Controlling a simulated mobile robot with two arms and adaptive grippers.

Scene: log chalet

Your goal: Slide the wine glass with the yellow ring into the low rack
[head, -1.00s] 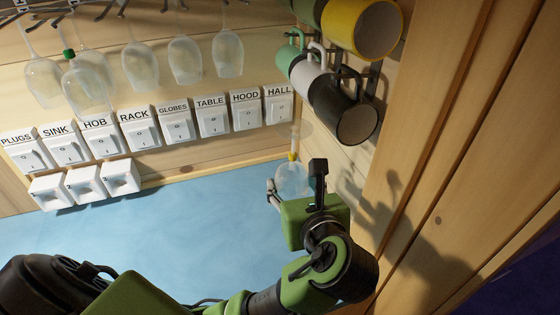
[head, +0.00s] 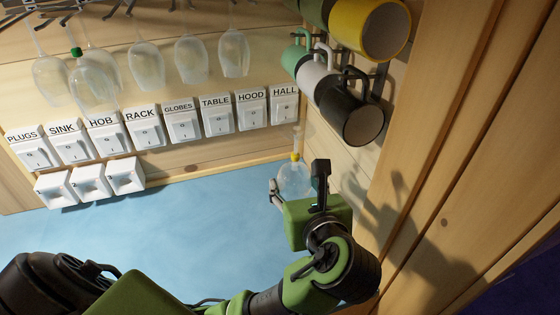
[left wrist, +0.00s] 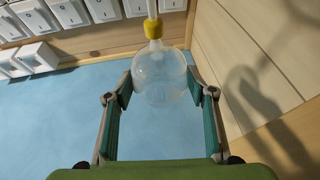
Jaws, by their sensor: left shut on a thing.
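The wine glass with the yellow ring (head: 293,178) is upside down in the head view, its stem up and the yellow ring at the base of the stem. It also shows in the left wrist view, its clear bowl (left wrist: 160,78) between the finger pads. My left gripper (head: 296,188) is shut on the bowl and holds it above the blue counter near the right wall. In the left wrist view the fingers (left wrist: 160,95) flank the bowl. The rack (head: 110,8) runs along the top left, with several glasses hanging by their feet. My right gripper is not in view.
Labelled switches (head: 183,127) line the back wall, with smaller ones (head: 90,184) below at the left. Several mugs (head: 350,112) hang on the right wall above the held glass. One hanging glass (head: 93,92) has a green ring. The blue counter (head: 170,235) is clear.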

